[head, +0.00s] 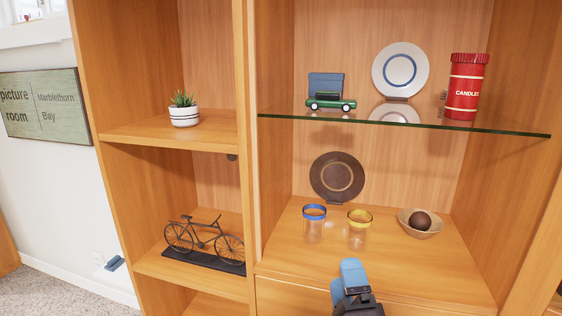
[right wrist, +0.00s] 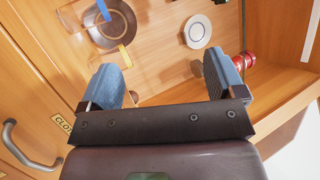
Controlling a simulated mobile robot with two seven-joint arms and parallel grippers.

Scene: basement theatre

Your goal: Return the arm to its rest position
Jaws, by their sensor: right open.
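My right gripper (head: 352,270) shows at the bottom of the head view, with blue finger pads and a dark body, in front of the lower shelf. In the right wrist view its two fingers (right wrist: 162,78) stand wide apart with nothing held between them. A blue-rimmed glass jar (head: 314,226) and a yellow-rimmed glass jar (head: 358,230) stand upright on the shelf beyond the gripper, apart from it. My left gripper is not in view.
Below are a brown plate (head: 337,176) and a bowl (head: 410,224) with a brown ball. A bicycle model (head: 205,243) stands left of the upright divider (head: 250,150).

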